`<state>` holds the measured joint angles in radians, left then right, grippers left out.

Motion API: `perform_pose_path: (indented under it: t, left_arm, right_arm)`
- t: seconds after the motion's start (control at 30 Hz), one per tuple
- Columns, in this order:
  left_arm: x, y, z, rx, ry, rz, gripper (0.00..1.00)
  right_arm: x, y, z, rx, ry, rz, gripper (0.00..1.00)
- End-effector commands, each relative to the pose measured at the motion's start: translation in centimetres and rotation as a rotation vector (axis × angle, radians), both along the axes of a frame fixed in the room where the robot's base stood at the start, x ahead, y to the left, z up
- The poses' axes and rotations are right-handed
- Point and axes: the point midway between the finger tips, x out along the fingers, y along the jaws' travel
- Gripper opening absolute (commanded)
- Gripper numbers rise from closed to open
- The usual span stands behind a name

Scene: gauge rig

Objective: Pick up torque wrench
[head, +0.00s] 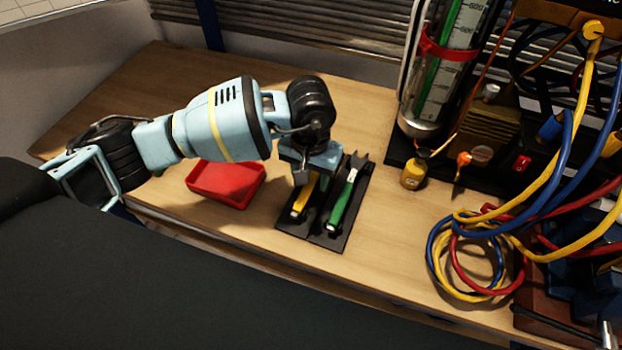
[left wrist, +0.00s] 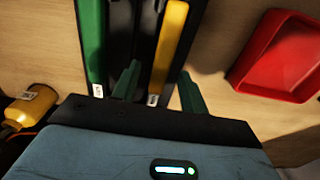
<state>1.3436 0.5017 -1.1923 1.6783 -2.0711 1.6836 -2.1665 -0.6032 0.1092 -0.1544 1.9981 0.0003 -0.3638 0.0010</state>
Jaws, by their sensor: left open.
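Two long-handled tools lie side by side in a black tray (head: 312,238) on the bench. One has a yellow handle (head: 301,200), the other a green handle (head: 341,206); I cannot tell by shape which is the torque wrench. My left gripper (head: 312,188) is open over the yellow tool, partly hiding it in the head view. In the left wrist view, the yellow handle (left wrist: 170,45) runs between the two green-tipped fingers (left wrist: 160,75), and the green handle (left wrist: 92,45) lies outside them to the left. I see no grip on either tool. My right gripper is not in view.
A red open bin (head: 226,184) stands left of the tray, under my arm. A small yellow bottle (head: 414,172) stands to the right. Coiled blue, yellow and red hoses (head: 470,262) and the gauge rig crowd the right side. The bench's back left is clear.

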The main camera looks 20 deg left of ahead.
Motion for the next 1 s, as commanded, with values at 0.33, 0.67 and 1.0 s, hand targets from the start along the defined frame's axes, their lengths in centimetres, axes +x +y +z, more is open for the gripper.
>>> perform_pose_path:
  t: [0.33, 0.67, 1.0]
  left_arm:
    - [0.01, -0.03, -0.03, -0.001, 0.000, -0.001, 0.25]
    - [0.01, -0.02, 0.00, -0.001, 0.000, 0.000, 0.00]
    - [0.07, -0.05, 0.35, -0.002, -0.002, 0.000, 0.00]
  right_arm:
    - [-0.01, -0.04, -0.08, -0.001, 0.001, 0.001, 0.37]
    - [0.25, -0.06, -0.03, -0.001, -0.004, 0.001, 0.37]
    - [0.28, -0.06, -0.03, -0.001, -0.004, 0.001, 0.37]
